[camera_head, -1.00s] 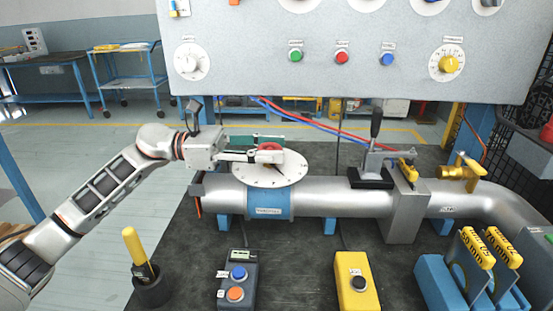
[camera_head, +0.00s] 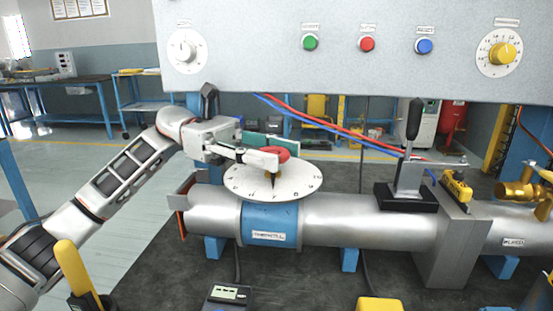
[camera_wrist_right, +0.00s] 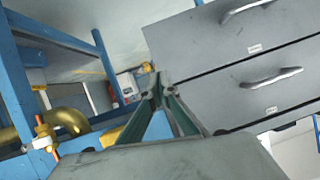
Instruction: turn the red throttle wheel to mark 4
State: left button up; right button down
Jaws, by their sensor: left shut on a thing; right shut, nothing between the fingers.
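The red throttle wheel (camera_head: 284,153) sits above a round white dial plate (camera_head: 303,187) on the pipe, over a blue band labelled THROTTLE (camera_head: 268,224). My left gripper (camera_head: 276,158) is shut on the wheel from the left, and its fingers hide part of the rim. A dark pointer (camera_head: 272,182) below the wheel points to the front of the dial. The dial's marks are too small to read with certainty. My right gripper (camera_wrist_right: 159,88) shows only in the right wrist view, shut and empty, with its fingertips in front of grey drawers.
A grey panel (camera_head: 350,60) with knobs and buttons hangs above. A yellow handle (camera_head: 76,268) stands at front left. Grey drawers (camera_wrist_right: 230,60) fill much of the right wrist view.

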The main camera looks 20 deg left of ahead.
dwell(0.4)
pick_arm(q)
jog(key=o, duration=1.1)
